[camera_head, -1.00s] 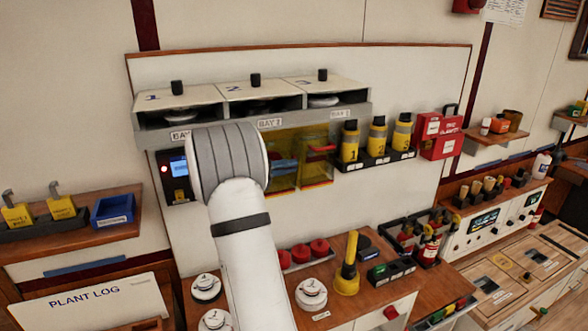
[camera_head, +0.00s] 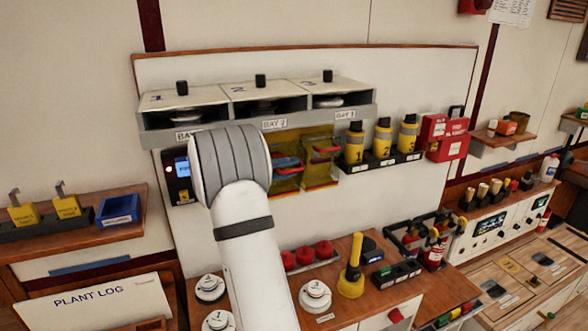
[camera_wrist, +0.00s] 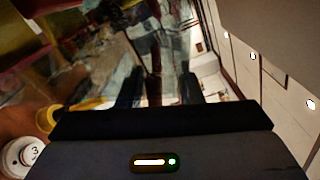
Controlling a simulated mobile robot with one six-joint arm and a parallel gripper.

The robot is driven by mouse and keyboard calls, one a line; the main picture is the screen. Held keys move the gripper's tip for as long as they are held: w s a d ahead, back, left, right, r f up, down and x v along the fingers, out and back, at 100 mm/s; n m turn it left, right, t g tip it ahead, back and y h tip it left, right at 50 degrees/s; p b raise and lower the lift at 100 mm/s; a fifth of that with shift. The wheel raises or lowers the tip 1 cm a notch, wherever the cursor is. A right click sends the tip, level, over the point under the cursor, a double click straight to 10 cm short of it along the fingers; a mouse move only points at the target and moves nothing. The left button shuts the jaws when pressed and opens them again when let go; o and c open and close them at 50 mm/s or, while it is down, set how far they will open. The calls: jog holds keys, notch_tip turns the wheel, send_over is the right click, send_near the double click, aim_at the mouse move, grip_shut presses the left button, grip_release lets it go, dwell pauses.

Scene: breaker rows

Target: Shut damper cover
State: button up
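No part is clearly labelled as a damper cover. Two yellow see-through covers, a left one (camera_head: 286,183) and a right one (camera_head: 320,175), hang below the bay shelf, with blue and red parts showing at them. I cannot tell which is the damper cover, or whether either is fully shut. My arm stands in front of the panel left of them, and its wrist hides my gripper in the head view. In the wrist view my gripper (camera_wrist: 160,88) shows two dark fingers apart, with nothing clear between them. A yellow surface blurs at the upper left there.
The bay shelf (camera_head: 262,124) juts out above the covers. Below are a yellow-handled tool (camera_head: 351,272), red knobs (camera_head: 305,254) and a white numbered disc (camera_head: 315,295) on the bench.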

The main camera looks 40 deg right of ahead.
jog(key=b+v, duration=0.1)
jog(key=v, duration=0.5)
jog(key=shift+a+b, duration=0.3)
jog(key=shift+w, duration=0.15)
jog(key=p+v, duration=0.2)
jog(key=v, duration=0.6)
jog(key=shift+a, duration=0.2)
jog(key=shift+w, duration=0.1)
dwell(0.4)
